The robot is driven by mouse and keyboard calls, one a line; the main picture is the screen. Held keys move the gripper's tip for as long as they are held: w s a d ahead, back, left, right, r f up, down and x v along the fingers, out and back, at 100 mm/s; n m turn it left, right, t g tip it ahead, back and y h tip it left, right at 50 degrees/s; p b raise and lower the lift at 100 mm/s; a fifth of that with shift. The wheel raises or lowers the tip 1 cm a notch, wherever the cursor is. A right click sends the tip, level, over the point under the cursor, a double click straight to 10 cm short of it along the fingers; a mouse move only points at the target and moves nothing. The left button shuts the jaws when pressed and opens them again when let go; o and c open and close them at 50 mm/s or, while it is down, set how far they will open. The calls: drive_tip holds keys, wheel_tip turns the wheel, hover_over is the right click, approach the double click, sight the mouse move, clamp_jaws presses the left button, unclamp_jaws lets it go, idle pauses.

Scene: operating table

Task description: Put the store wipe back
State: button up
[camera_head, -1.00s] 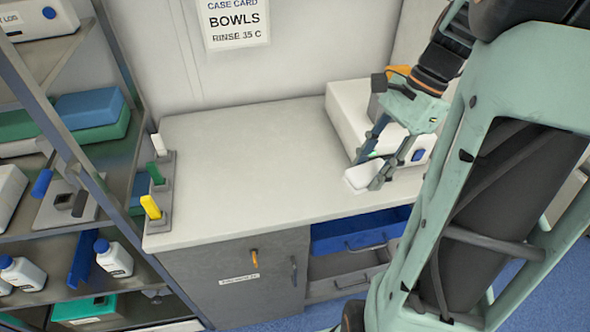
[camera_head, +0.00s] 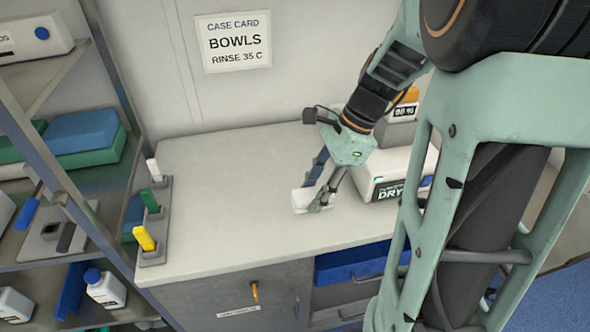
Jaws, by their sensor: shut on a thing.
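My gripper (camera_head: 318,193) is shut on a small white wipe (camera_head: 303,200). It holds the wipe at or just above the pale countertop (camera_head: 235,190); I cannot tell whether the two touch. The fingers cover part of the wipe. A white box (camera_head: 395,178) with "DRY" on its front stands on the counter just right of the gripper.
A rack with white, green and yellow upright pieces (camera_head: 150,225) stands at the counter's left end. Left of it is a metal shelf (camera_head: 100,185) with boxes and bottles. A blue drawer (camera_head: 362,262) is under the counter. The counter's middle is clear.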

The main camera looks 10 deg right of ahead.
sight(307, 215)
drive_tip(key=shift+w+a+f, duration=0.25)
drive_tip(key=shift+a+f, duration=0.05)
drive_tip(key=shift+f, duration=0.2)
drive_tip(key=shift+w+a+f+b, duration=0.1)
drive_tip(key=shift+a+f+b, duration=0.05)
drive_tip(key=shift+f, duration=0.8)
drive_tip(key=shift+w+a+f+b, duration=0.1)
drive_tip(key=shift+f+b, duration=0.05)
drive_tip(key=shift+f, duration=0.75)
drive_tip(key=shift+f, duration=0.2)
drive_tip(key=o, duration=1.1)
drive_tip(key=p+v, duration=0.1)
drive_tip(key=v, duration=1.1)
drive_tip(key=shift+r, duration=0.3)
